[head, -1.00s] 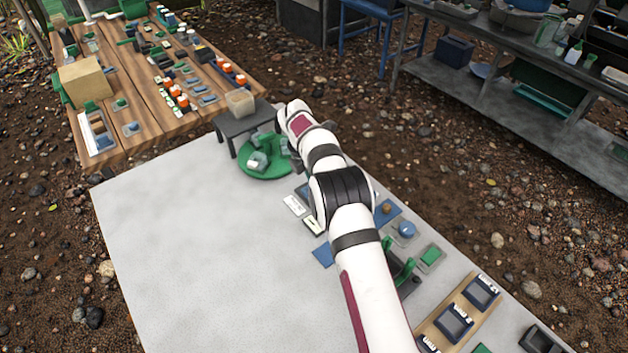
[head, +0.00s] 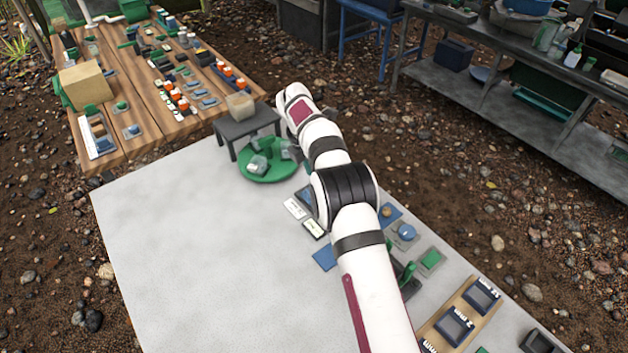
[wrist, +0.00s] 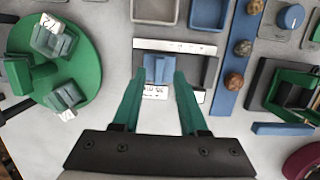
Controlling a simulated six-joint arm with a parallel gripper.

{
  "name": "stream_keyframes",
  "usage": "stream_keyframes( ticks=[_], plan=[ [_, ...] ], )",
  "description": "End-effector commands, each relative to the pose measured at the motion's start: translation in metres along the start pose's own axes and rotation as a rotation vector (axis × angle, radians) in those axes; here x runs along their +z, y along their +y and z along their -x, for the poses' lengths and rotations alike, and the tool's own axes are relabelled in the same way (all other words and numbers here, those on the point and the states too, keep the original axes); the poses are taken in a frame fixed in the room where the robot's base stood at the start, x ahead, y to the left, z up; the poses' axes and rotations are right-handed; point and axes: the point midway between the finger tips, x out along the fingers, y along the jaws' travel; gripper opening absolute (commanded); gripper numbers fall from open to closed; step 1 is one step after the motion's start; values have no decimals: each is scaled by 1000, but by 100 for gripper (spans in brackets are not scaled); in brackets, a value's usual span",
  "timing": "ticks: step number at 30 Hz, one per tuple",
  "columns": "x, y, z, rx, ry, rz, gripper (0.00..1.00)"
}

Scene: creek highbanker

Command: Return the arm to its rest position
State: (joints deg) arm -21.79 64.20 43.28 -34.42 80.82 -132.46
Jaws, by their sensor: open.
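In the wrist view my gripper (wrist: 163,80) is open, with two green fingers apart and nothing clamped between them. Its tips hang above or around a small blue piece (wrist: 160,68) on a dark, white-labelled tray (wrist: 205,72); the height gap is hard to judge. In the head view my white arm reaches from the bottom across the right part of the pale grey table (head: 200,250). Its wrist end is beside a small dark stand, and the fingers are hidden behind the arm there.
A round green plate (head: 262,176) holding clear-and-green pieces lies left of my wrist; it also shows in the wrist view (wrist: 88,85). A blue strip (wrist: 232,75) bears brown balls. The table's left half is clear.

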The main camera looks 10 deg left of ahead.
Motion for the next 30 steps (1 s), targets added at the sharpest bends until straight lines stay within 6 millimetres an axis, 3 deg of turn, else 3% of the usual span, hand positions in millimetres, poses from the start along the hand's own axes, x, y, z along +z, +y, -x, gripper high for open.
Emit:
stream_keyframes(
  ticks=[6, 18, 21, 23, 25, 28, 30],
  plan=[
    [5, 0, 23, 1, 0, -1, 42],
    [5, 0, 24, -1, 1, -1, 42],
    [10, -10, 39, 0, 12, -90, 42],
    [16, -31, 64, -4, 33, -266, 42],
    [20, -74, 105, -20, 73, -586, 42],
    [6, -157, 157, -70, 133, -1127, 42],
    [-18, -218, 180, -123, 169, -1508, 42]
  ],
)
